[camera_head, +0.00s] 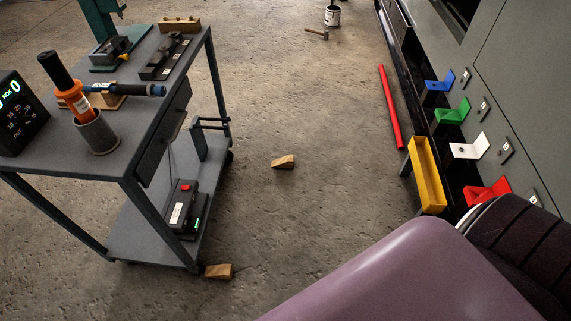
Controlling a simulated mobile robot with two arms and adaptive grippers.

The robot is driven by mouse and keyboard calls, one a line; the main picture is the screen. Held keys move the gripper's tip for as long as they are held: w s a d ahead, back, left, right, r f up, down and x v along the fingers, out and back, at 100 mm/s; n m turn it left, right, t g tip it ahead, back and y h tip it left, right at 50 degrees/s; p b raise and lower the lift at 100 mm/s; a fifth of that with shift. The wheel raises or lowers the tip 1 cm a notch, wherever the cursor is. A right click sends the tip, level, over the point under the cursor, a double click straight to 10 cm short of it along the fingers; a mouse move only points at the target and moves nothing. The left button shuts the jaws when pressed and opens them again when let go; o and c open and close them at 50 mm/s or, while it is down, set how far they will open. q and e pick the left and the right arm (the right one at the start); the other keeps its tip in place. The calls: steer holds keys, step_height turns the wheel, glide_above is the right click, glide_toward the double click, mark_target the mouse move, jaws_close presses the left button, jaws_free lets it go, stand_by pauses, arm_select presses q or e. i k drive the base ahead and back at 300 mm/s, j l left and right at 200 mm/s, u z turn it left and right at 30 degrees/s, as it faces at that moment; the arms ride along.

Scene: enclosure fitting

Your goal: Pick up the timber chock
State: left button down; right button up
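One wooden wedge-shaped timber chock (283,162) lies on the open concrete floor near the middle of the view, its top sloping. A second, similar timber chock (218,271) lies on the floor at the bottom, beside the front leg of the cart. Neither chock is held by anything in view. A mauve, rounded part, probably my own body, fills the lower right. Neither of my grippers shows in this view.
A grey cart (140,95) with tools stands on the left. A green-screened display (17,112) sits on it. A red bar (390,107) and yellow trough (427,175) line the enclosure at right.

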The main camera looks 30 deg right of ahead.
mark_target(287, 162)
steer(key=i+l, duration=0.3)
steer(key=l, duration=0.15)
steer(key=i+l, duration=0.3)
steer(key=l, duration=0.2)
